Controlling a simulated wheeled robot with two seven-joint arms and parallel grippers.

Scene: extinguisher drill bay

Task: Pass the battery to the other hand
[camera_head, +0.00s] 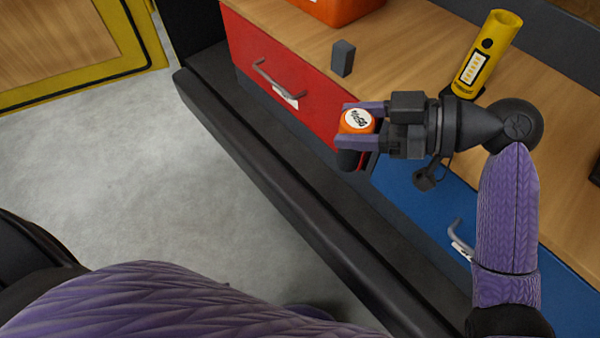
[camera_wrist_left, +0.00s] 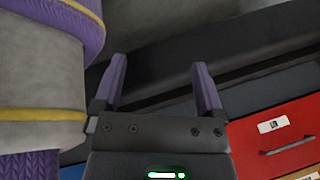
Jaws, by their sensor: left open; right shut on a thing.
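The battery (camera_head: 346,128) looks like an orange cylinder with a white, dark-lettered top and a black lower end. My right gripper (camera_head: 348,124) is shut on it, one finger on each side, and holds it in front of the red drawer, clear of the bench top. My left gripper (camera_wrist_left: 158,78) shows in the left wrist view, open, with nothing between its fingers. The left gripper does not show in the head view. The battery cannot be made out in the left wrist view.
The wooden bench (camera_head: 400,60) carries a small dark grey block (camera_head: 343,58), an orange container (camera_head: 338,8) and a yellow torch-like lamp (camera_head: 487,52). Below are a red drawer (camera_head: 300,88) and a blue drawer (camera_head: 425,205) with protruding handles. A dark ledge (camera_head: 270,165) runs beneath; grey floor lies left.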

